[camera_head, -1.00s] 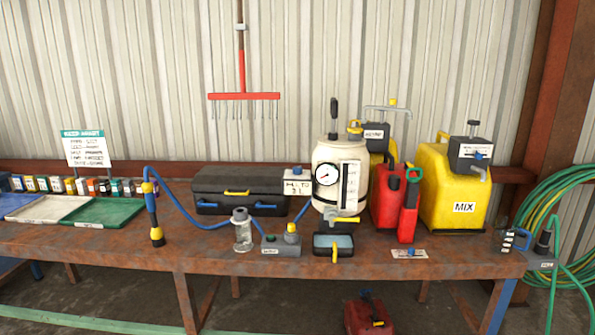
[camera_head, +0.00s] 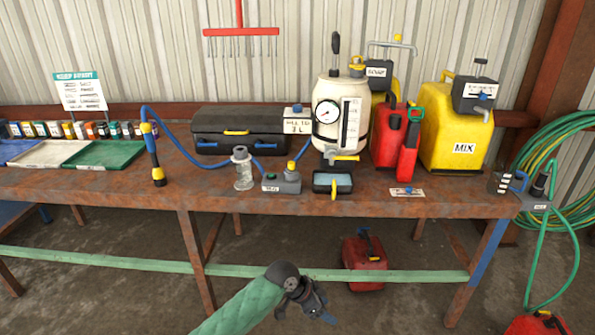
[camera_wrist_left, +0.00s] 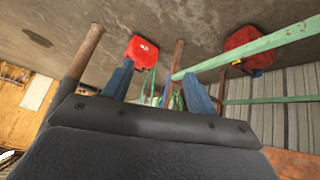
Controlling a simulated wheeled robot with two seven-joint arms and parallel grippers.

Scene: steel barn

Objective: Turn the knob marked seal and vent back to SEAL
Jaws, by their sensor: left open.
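The lettering seal and vent is too small to make out, so I cannot tell which knob it marks. A small blue knob (camera_head: 483,97) sits on the labelled black box (camera_head: 476,91) on top of the yellow MIX can (camera_head: 455,137). Another blue piece (camera_head: 407,190) lies on a white plate at the table's front right. My left gripper (camera_head: 321,308) is in front of the table, low and well away from both. In the left wrist view its two blue fingers (camera_wrist_left: 158,88) stand apart with nothing between them. My right gripper is not in view.
The rusty table (camera_head: 105,187) holds a white tank (camera_head: 339,117) with a gauge, a red can (camera_head: 387,140), a black toolbox (camera_head: 239,132) and a clear jar (camera_head: 242,170). A green rail (camera_head: 120,260) runs below. A red can (camera_head: 365,268) stands on the floor.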

